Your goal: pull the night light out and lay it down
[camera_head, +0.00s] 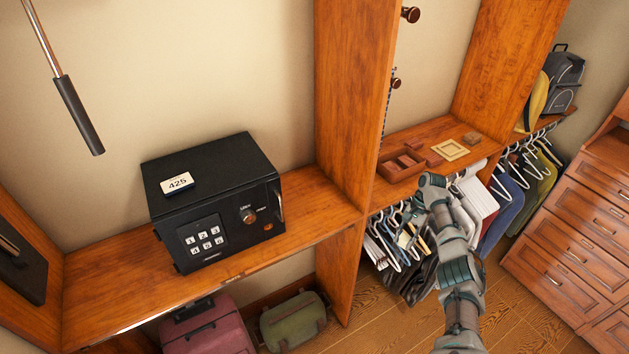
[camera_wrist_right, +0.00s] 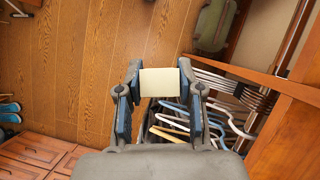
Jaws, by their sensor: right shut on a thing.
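The night light (camera_wrist_right: 159,83) is a small pale cream block in the right wrist view. My right gripper (camera_wrist_right: 158,68) is shut on it, with one finger on each side. The block is in the air, with the wooden floor and hangers seen beyond it. In the head view my right arm comes up from the bottom and bends over in front of the hanging rail, and the gripper (camera_head: 410,222) points down there. The night light is hard to make out in that view. My left gripper is not in view.
A wooden shelf (camera_head: 455,130) holds a divided tray (camera_head: 402,165), a small cream frame (camera_head: 450,149) and small wooden blocks. Clothes on hangers (camera_head: 510,185) hang below. A black safe (camera_head: 215,200) stands on the left shelf (camera_head: 110,290). A drawer chest (camera_head: 575,240) stands at right.

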